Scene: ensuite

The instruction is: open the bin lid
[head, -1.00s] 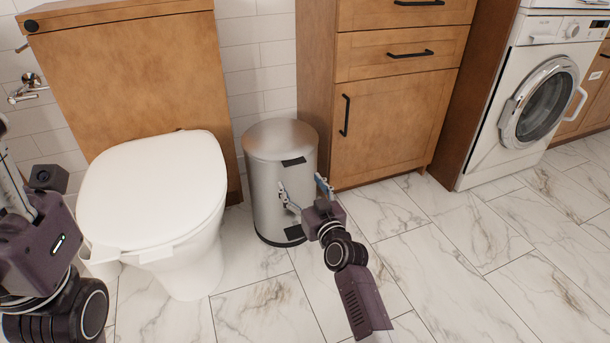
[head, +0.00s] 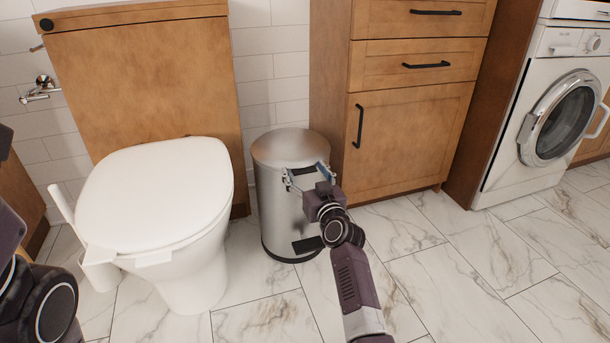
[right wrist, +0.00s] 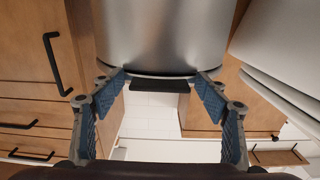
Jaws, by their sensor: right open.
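The bin (head: 275,215) is a brushed metal cylinder standing upright between the toilet and the wooden cabinet. Its rounded lid (head: 283,147) looks shut. A black tab sits at the lid's front edge, and it shows in the right wrist view (right wrist: 160,86). A black pedal (head: 308,243) is at the bin's foot. My right gripper (head: 306,175) is open and empty at the front of the bin, near lid height. In the right wrist view its blue-padded fingers (right wrist: 160,90) stand either side of the tab; contact cannot be told. My left gripper's fingers are out of view.
The white toilet (head: 160,195), lid down, stands close left of the bin, with a toilet brush holder (head: 98,268) beside it. The wooden cabinet (head: 405,140) is close on the right. A washing machine (head: 545,115) is farther right. Marble floor in front is clear.

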